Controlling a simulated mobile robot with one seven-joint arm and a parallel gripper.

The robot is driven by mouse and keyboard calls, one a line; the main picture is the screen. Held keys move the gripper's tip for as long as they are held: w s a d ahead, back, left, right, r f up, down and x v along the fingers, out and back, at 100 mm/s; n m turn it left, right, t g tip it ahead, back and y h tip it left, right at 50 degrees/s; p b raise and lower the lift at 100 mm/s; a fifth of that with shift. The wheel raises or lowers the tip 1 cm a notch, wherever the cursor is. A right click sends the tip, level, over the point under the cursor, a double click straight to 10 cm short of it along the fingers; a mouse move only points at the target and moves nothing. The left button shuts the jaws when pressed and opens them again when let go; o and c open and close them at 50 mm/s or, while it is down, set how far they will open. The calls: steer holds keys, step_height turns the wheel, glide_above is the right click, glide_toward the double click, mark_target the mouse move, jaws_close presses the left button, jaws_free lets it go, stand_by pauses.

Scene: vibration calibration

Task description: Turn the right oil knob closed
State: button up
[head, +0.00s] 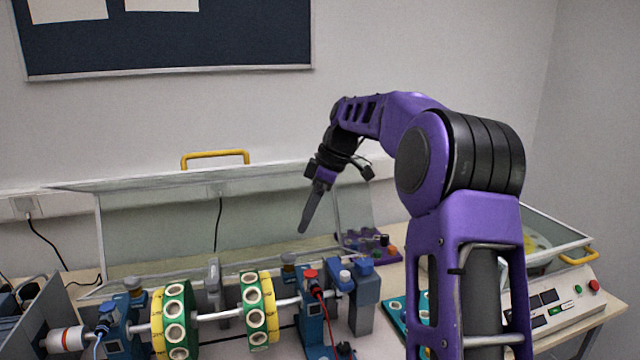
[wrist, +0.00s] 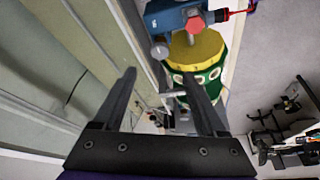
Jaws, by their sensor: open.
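The right oil knob looks to be the round grey-brown cap (head: 288,259) on top of the right blue bearing block (head: 314,322). In the wrist view a grey round cap (wrist: 159,47) shows at the edge of the blue block (wrist: 172,17), just beyond the fingertips. My gripper (head: 303,228) points down above the bearing in the head view. In the wrist view my gripper (wrist: 159,73) is open, with nothing between its fingers. It looks apart from the cap. I cannot tell which way the knob is turned.
A red-capped sensor (head: 311,275) with a red cable sits close beside the cap. Green and yellow discs (head: 258,310) ride on the shaft (head: 228,314) to the left. A clear raised cover (head: 160,235) stands behind. A control panel (head: 555,310) is at the right.

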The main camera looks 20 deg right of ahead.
steer(key=v, duration=0.8)
steer(key=shift+p, duration=0.3)
steer(key=shift+w+a+f, duration=0.1)
steer(key=shift+w+f, duration=0.05)
